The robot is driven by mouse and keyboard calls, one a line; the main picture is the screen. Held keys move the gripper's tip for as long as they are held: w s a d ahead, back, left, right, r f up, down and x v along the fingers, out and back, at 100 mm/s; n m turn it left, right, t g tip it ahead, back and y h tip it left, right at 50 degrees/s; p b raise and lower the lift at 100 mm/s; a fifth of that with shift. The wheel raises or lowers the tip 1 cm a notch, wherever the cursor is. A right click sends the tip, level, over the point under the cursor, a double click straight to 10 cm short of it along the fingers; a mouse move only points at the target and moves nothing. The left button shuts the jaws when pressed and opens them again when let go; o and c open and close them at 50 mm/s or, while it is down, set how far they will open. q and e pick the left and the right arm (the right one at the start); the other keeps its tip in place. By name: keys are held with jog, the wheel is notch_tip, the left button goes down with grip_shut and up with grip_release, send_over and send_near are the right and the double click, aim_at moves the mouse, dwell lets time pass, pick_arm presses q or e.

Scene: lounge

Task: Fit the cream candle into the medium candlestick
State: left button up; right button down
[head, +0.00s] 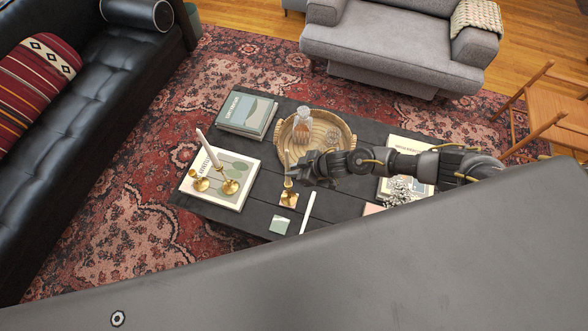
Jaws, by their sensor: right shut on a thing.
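My right gripper (292,168) reaches in from the right over the low table and is shut on the slim cream candle (287,160), which stands about upright. Directly below is a brass candlestick (288,198) on a small tan square. The candle's lower end is at or just above its cup; I cannot tell whether it is inside. Two more brass candlesticks stand on a pale book at the left: a shorter one (200,183) and one (229,187) with a white candle (208,149) in it. Another white candle (308,212) lies on the table. My left gripper is not in view.
The dark table (245,216) also bears a round wicker tray (342,122) with a glass decanter (302,122), stacked books (246,113), a green coaster (281,225) and a pale book (405,150) behind my right arm. A large grey surface covers the lower foreground.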

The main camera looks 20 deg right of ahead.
jog(key=shift+f+b, duration=1.25)
jog(key=shift+f, duration=0.2)
jog(key=c, duration=1.3)
grip_release()
jog(key=shift+r, duration=0.15)
jog(key=p+v, duration=0.5)
jog(key=v, duration=0.1)
jog(key=shift+s, duration=0.1)
